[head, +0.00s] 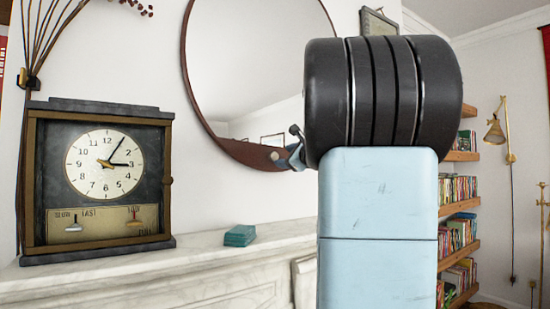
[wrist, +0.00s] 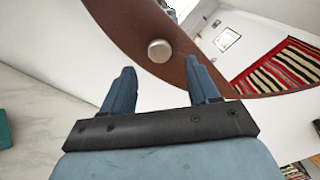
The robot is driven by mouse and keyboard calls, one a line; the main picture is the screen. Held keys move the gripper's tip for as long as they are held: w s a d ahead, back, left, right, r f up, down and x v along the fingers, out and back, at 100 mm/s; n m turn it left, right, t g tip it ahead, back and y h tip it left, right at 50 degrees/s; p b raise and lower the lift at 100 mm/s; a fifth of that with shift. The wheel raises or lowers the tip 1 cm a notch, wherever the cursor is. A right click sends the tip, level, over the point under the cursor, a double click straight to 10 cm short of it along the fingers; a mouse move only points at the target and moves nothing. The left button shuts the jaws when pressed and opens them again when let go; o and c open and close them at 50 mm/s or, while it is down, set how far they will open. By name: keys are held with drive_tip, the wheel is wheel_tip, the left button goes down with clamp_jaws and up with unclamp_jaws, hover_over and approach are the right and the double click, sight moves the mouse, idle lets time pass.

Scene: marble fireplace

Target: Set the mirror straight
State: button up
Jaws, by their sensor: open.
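The round mirror (head: 262,60) with a brown frame hangs on the white wall above the mantel in the head view. A wide lower part of its frame carries a round metal knob (wrist: 159,50), which also shows in the head view (head: 275,156). My gripper (wrist: 158,80) is open, its two blue fingers apart. In the wrist view the knob lies just beyond the fingertips, roughly in line with the gap between them. Nothing is between the fingers. My arm hides the mirror's right side in the head view.
A dark clock (head: 97,260) stands on the white marble mantel (head: 205,258) at left, with tall dried stems behind it. A teal box (head: 240,236) lies on the mantel below the mirror. Bookshelves (head: 459,156) and a brass lamp (head: 495,130) are at right.

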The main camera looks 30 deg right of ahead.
sight(275, 157)
drive_tip(key=w, duration=0.7)
clamp_jaws()
idle(0.6)
